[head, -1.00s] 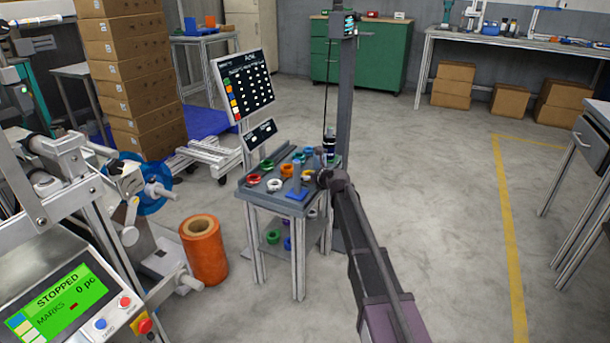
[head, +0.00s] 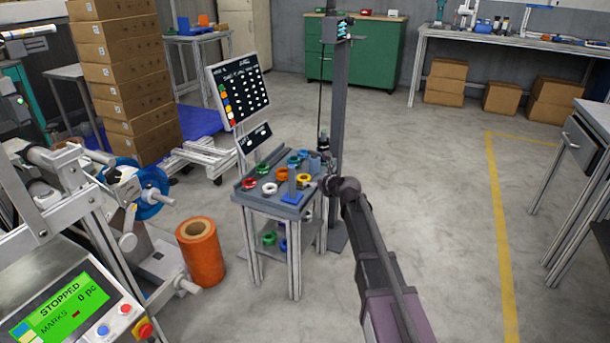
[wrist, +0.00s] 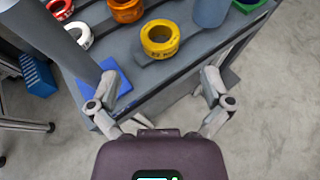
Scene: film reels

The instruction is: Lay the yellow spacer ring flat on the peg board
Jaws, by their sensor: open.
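The yellow spacer ring (wrist: 160,38) lies flat on the grey table top, close to its front edge in the wrist view. In the head view the yellow ring (head: 304,181) sits right of the upright grey peg. That peg rises from a small blue base (wrist: 112,80), which also shows in the head view (head: 291,198); I cannot tell whether this is the peg board. My gripper (wrist: 160,82) is open and empty, its fingers spread apart, short of the yellow ring. In the head view its fingertips cannot be made out behind my arm.
An orange ring (wrist: 126,10), a white ring (wrist: 78,36) and a red ring (wrist: 60,8) lie beyond the blue base. A blue-grey cylinder (wrist: 211,12) stands right of the yellow ring. A large orange roll (head: 201,252) stands on the floor left of the table (head: 262,200).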

